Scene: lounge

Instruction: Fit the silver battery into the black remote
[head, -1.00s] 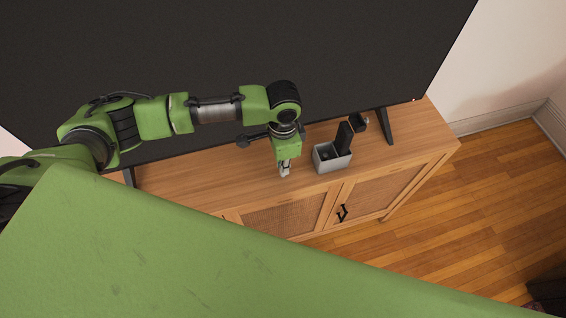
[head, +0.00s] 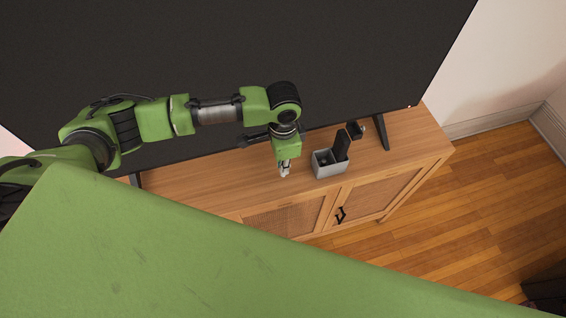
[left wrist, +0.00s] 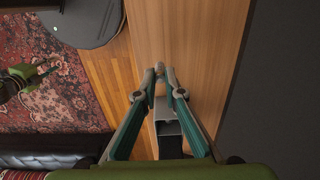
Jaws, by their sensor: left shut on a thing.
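My left gripper (head: 284,173) points down over the wooden cabinet top, left of a grey box. It is shut on a small pale object, which seems to be the silver battery (left wrist: 160,73), at the fingertips in the left wrist view; the fingers hide most of it. The black remote (head: 342,145) stands tilted in the grey box (head: 331,170), its upper part above the rim. In the left wrist view the box (left wrist: 166,115) shows between and below the fingers. The remote's battery slot cannot be made out. My right gripper is not in view.
The wooden cabinet (head: 215,185) has a large dark TV screen (head: 250,50) behind it. A TV foot (head: 380,132) and a small black object (head: 355,130) are right of the box. The cabinet top left of my gripper is clear.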

